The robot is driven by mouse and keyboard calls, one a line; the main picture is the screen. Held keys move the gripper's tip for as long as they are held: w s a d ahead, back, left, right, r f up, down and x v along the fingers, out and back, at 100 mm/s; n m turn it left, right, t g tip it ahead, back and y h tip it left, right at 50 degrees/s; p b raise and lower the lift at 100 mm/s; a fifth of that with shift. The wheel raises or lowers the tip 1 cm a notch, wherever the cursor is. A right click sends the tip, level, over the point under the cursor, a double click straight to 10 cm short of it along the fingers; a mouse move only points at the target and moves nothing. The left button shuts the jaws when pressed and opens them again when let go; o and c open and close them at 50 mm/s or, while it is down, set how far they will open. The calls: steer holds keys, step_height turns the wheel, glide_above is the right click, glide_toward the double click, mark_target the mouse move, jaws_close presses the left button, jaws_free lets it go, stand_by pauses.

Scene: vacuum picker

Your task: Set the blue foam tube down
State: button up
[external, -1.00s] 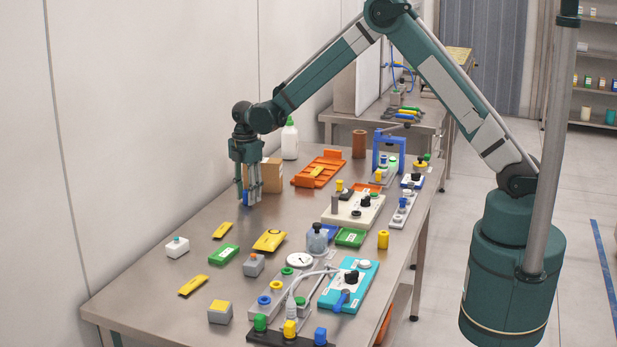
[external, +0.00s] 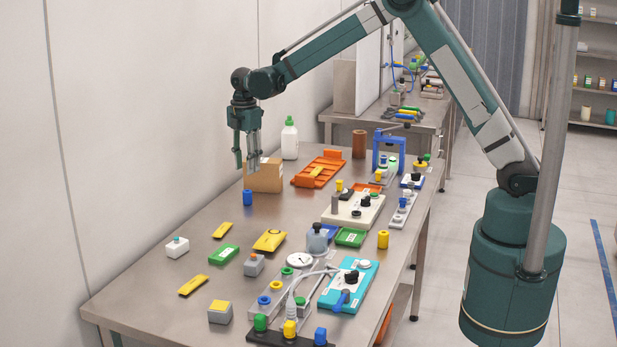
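The blue foam tube (external: 247,198) stands upright on the steel table, left of centre, in front of the cardboard box. My gripper (external: 245,165) hangs above the tube, pointing down, with clear space between its fingertips and the tube. The fingers are apart and nothing is between them.
The cardboard box (external: 264,176) is right behind the tube, close to my fingers. A white bottle (external: 290,138) and an orange tray (external: 318,169) stand farther back. A yellow flat piece (external: 222,230) and a green case (external: 223,254) lie nearer the front.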

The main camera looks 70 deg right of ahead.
steer(key=shift+r, duration=0.1)
stand_by(0.6)
steer(key=s+a+r+m+t, duration=0.2)
steer(key=s+a+r+m, duration=0.2)
steer(key=s+r, duration=0.7)
steer(key=s+a+r+m+t, duration=0.1)
steer(key=s+a+r+m, duration=0.25)
steer(key=s+r, duration=0.8)
steer(key=s+a+f+m+t, duration=0.2)
steer(key=s+m, duration=0.1)
steer(key=s, duration=1.1)
steer(key=s+a+f+m+t, duration=0.2)
steer(key=s+a+m, duration=0.1)
steer(key=s, duration=1.1)
steer(key=shift+f+m, duration=0.15)
steer(key=shift+m, duration=0.6)
